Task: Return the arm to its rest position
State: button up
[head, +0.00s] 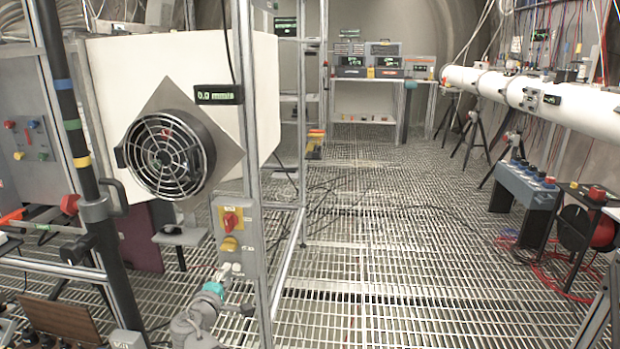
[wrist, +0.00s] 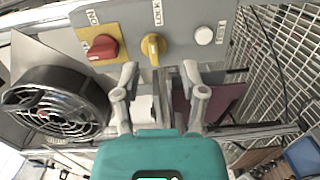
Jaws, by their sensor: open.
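My gripper (wrist: 160,98) is open in the wrist view, its two grey fingers apart with nothing seen between them. Beyond the fingertips is a grey switch panel with a red knob (wrist: 103,47) on a yellow plate, a yellow knob (wrist: 153,48) and a white button (wrist: 204,35). In the head view my arm (head: 205,305) rises from the bottom, and its teal gripper body is just below the switch panel (head: 238,262). The fingertips are close to the panel's lower part; I cannot tell whether they touch it.
A black pole (head: 70,120) stands at left. The grating floor (head: 380,230) is mostly open; a blue box (head: 527,190) stands at right.

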jog(key=w+d+f+m+g+h, duration=0.1)
jog(key=d+f+m+g, duration=0.2)
jog(key=d, duration=0.6)
jog(key=d+f+m+g+h, duration=0.2)
jog(key=d+f+m+g, duration=0.15)
jog(key=d, duration=0.45)
jog(key=w+d+f+m+g+h, duration=0.15)
jog(key=d+f, duration=0.25)
jog(key=d, duration=0.5)
jog(key=s+d+f+m+g+y, duration=0.3)
jog(key=s+d+m+g, duration=0.15)
jog(key=s+d, duration=0.3)
jog(key=s+d+f+m+g+y, duration=0.4)
jog(key=s+d+g, duration=0.15)
jog(key=d, duration=0.25)
notch_tip(320, 180, up, 36)
jog(key=p, duration=3.6)
jog(key=shift+r+t+p, duration=0.2)
jog(key=shift+t+p, duration=0.1)
jog(key=shift+t, duration=0.1)
jog(key=shift+n, duration=0.25)
